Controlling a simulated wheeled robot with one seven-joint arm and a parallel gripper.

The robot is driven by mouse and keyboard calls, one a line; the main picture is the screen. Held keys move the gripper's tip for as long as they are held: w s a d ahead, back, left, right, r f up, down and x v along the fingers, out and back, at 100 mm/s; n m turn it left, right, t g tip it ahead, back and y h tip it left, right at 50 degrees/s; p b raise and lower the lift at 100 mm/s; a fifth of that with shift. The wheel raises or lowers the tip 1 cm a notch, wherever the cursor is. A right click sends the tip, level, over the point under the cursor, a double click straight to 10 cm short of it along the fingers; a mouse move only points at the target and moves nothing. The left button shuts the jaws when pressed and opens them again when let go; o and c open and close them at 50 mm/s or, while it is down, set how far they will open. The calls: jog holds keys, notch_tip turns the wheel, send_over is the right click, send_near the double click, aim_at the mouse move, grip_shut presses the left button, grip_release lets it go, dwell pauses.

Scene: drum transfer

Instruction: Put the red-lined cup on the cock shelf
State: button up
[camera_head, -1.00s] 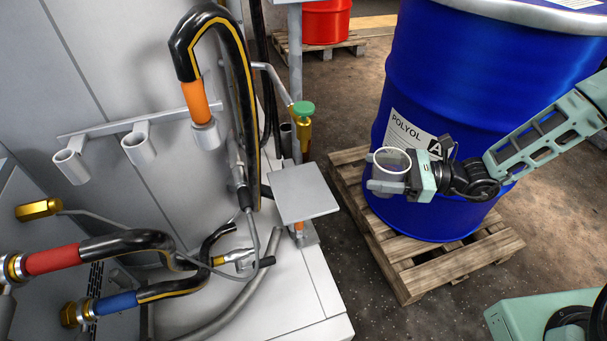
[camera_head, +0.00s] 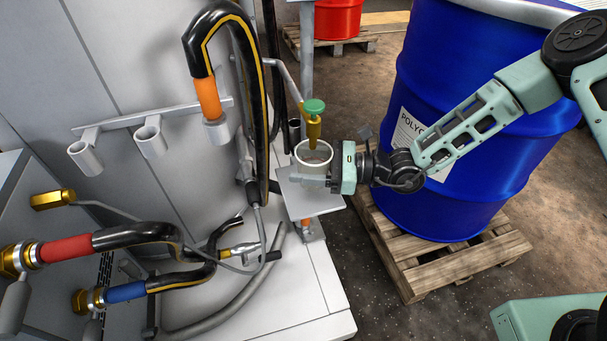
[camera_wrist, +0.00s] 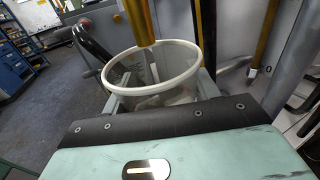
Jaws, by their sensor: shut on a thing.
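The cup (camera_head: 314,168) has a pale rim and greyish see-through walls; I cannot make out a red line on it. My gripper (camera_head: 316,181) is shut on the cup and holds it upright. The cup is over the flat grey cock shelf (camera_head: 318,206); whether its base touches the plate is hidden. The brass cock (camera_head: 313,130) with a green knob (camera_head: 314,106) is just above the cup. In the wrist view, the cup's rim (camera_wrist: 150,93) faces me, and the brass spout (camera_wrist: 140,22) points down at its opening.
A blue drum (camera_head: 440,110) stands on a wooden pallet (camera_head: 450,265) to the right, behind my arm. A black hose with an orange band (camera_head: 207,98) hangs left of the cock. Empty holder rings (camera_head: 150,140) and red and blue hoses are farther left.

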jog(key=shift+a+f, duration=0.1)
jog(key=shift+a, duration=0.15)
jog(key=shift+f+b, duration=0.3)
jog(key=shift+f, duration=1.35)
jog(key=shift+f, duration=0.2)
jog(key=o, duration=1)
jog(key=shift+c, duration=0.2)
jog(key=shift+r, duration=0.25)
jog(key=s+d, duration=0.1)
jog(key=d, duration=1.1)
jog(key=shift+s, duration=0.15)
